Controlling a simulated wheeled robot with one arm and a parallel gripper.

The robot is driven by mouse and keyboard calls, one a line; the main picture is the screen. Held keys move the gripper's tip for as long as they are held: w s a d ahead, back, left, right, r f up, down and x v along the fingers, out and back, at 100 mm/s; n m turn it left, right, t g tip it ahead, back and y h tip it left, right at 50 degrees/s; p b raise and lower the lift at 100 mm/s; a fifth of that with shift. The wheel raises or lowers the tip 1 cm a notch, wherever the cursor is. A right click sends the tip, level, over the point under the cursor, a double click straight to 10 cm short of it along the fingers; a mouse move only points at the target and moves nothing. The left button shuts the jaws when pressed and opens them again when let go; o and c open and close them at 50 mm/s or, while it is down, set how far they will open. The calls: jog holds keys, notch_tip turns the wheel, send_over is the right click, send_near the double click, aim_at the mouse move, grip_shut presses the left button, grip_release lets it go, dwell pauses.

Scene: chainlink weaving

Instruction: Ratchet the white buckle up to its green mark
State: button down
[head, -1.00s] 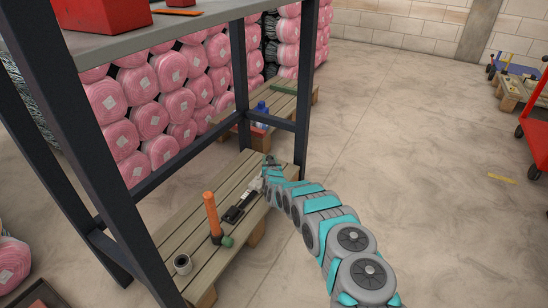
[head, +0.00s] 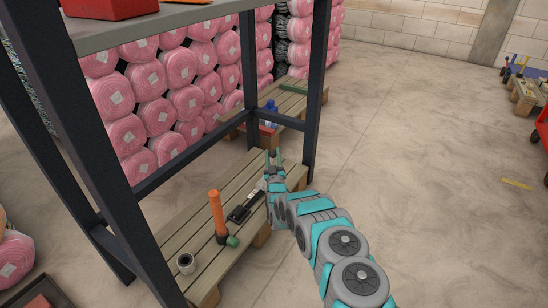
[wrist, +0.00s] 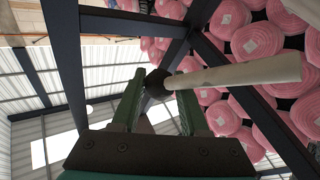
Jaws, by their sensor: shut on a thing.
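A black device (head: 243,210) with a small white piece (head: 258,192) at its far end lies on the low slatted wooden bench (head: 205,220). I cannot make out a green mark on it. My gripper (head: 273,155) is at the far right end of the bench, pointing upward, just beyond the white piece. In the wrist view its green fingers (wrist: 161,85) are closed on a dark round end (wrist: 157,84) of a pale bar (wrist: 245,72), which sticks out to the right. Whether this bar belongs to the white buckle cannot be told.
Dark shelf posts (head: 315,95) rise close beside my gripper. Pink rolls (head: 150,110) are stacked behind.

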jog(key=shift+r, duration=0.1)
dwell(0.4)
jog(key=shift+c, duration=2.2)
grip_release()
jog(key=shift+s, duration=0.15)
jog(key=shift+s+f, duration=0.3)
jog(key=shift+s, duration=0.25)
jog(key=s+p, duration=0.1)
jog(key=s, duration=1.1)
jog(key=shift+r, duration=0.1)
